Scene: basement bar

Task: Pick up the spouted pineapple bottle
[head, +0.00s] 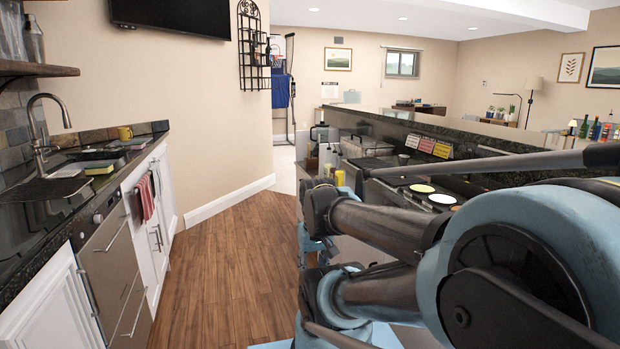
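I cannot make out the spouted pineapple bottle for certain. A small yellow object (340,177) shows at the near end of the bar's work counter, just above my arm; it is too small to tell whether it is a bottle. Several coloured bottles (605,131) stand on the raised bar ledge at the far right, also too small to identify. My blue and dark grey arm fills the lower right and hides part of the counter. My gripper cannot be made out in this view.
A wood floor aisle (225,265) runs clear ahead.

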